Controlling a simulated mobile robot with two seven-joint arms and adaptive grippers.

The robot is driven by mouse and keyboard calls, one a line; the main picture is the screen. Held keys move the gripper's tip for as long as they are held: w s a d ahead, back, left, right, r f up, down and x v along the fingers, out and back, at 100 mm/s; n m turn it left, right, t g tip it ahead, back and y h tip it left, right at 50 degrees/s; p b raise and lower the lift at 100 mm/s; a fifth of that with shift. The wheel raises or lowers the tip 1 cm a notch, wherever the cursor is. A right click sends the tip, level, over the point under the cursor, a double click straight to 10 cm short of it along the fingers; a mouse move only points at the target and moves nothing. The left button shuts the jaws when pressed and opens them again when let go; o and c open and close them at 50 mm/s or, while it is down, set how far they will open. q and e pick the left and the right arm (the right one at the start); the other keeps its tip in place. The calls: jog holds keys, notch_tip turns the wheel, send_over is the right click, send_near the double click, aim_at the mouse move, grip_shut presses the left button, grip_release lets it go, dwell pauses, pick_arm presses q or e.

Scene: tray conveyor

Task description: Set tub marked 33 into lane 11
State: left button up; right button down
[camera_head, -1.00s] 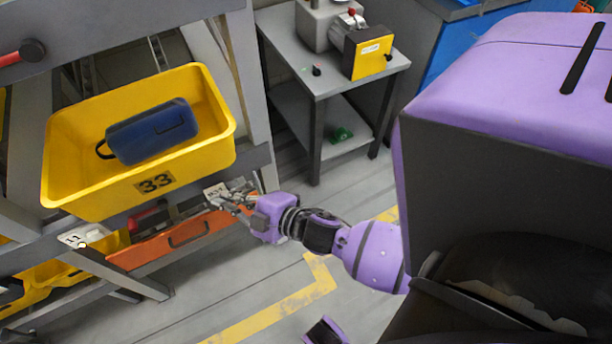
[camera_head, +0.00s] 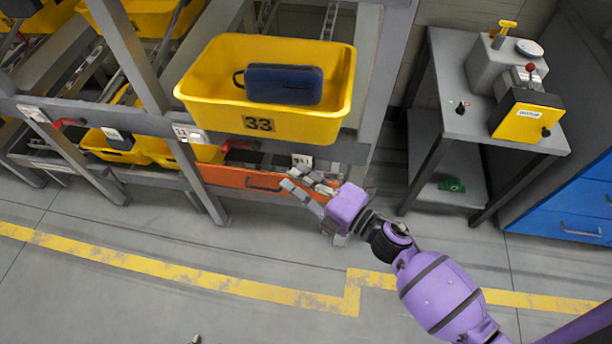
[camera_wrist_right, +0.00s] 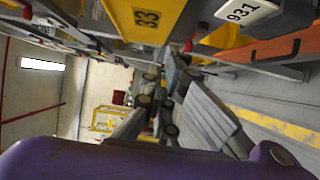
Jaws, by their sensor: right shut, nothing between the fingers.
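The yellow tub marked 33 (camera_head: 195,97) sits on the upper level of the grey rack in the head view, with a dark blue case (camera_head: 284,84) inside. It also shows at the top of the right wrist view (camera_wrist_right: 170,12). My right gripper (camera_head: 306,187) is below the tub's front, near the orange drawer (camera_head: 222,177). It is shut and empty, apart from the tub; its fingers also show in the right wrist view (camera_wrist_right: 172,78). White lane labels (camera_head: 188,133) are on the rack, but I cannot make out one reading 11.
More yellow tubs (camera_head: 115,146) fill rack levels on the left. A grey side table (camera_head: 460,125) with a yellow-faced device (camera_head: 527,122) stands right of the rack. Blue drawers (camera_head: 580,205) are at the far right. Floor in front is clear, with a yellow line (camera_head: 200,279).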

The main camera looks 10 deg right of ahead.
aim_at(277, 129)
pick_arm(q)
jog(key=shift+s+d+r+p, duration=0.1)
jog(key=shift+s+r+p, duration=0.15)
jog(key=shift+p, duration=0.1)
pick_arm(e)
jog(key=w+a, duration=0.4)
jog(key=w, duration=0.4)
jog(key=shift+w, duration=0.2)
